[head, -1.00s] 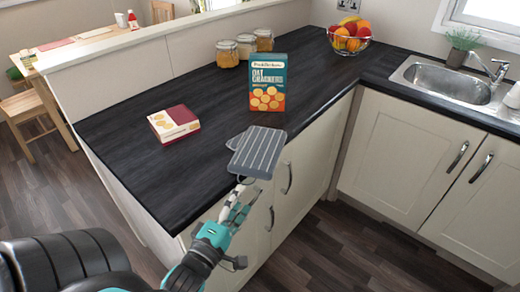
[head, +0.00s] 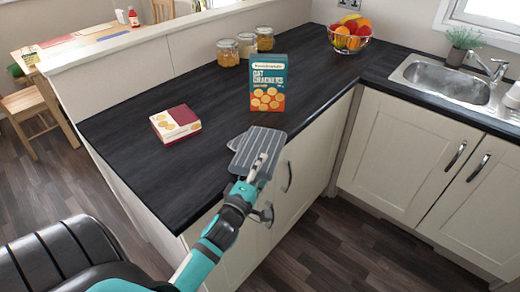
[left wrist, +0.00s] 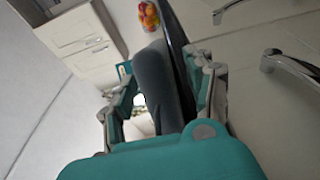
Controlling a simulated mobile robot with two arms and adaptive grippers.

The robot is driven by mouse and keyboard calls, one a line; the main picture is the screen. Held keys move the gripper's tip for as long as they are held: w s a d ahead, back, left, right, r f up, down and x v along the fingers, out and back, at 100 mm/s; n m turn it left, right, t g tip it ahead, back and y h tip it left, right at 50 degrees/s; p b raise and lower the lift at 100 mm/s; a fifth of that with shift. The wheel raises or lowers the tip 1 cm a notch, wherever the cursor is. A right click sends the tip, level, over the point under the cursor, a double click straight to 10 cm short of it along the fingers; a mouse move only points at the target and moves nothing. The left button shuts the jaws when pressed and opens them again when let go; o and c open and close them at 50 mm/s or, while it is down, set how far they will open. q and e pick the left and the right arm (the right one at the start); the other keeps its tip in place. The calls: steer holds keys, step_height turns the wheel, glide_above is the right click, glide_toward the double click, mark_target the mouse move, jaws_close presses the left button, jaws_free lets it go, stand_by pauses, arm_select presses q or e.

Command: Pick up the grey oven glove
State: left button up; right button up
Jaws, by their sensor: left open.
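The grey oven glove (head: 260,136) with pale stripes lies at the front edge of the dark worktop, partly sticking out over it. My left gripper (head: 260,165) is at the glove's near end and covers part of it in the head view. In the left wrist view the glove (left wrist: 156,84) shows between the two fingers of my left gripper (left wrist: 168,90). The fingers are apart, one on each side of the glove and the dark worktop edge. I cannot tell whether either finger touches the glove. My right gripper is not in view.
An oat crackers box (head: 268,84) stands behind the glove. A small red and white box (head: 175,124) lies to the left. Jars (head: 228,53) and a fruit bowl (head: 350,40) stand further back. A cabinet handle (head: 288,177) is close to my gripper. The worktop's left front is clear.

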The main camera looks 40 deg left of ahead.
arm_select(q)
steer(key=shift+s, duration=0.1)
steer(key=shift+c, duration=0.3)
jaws_close()
steer(key=shift+r, duration=0.1)
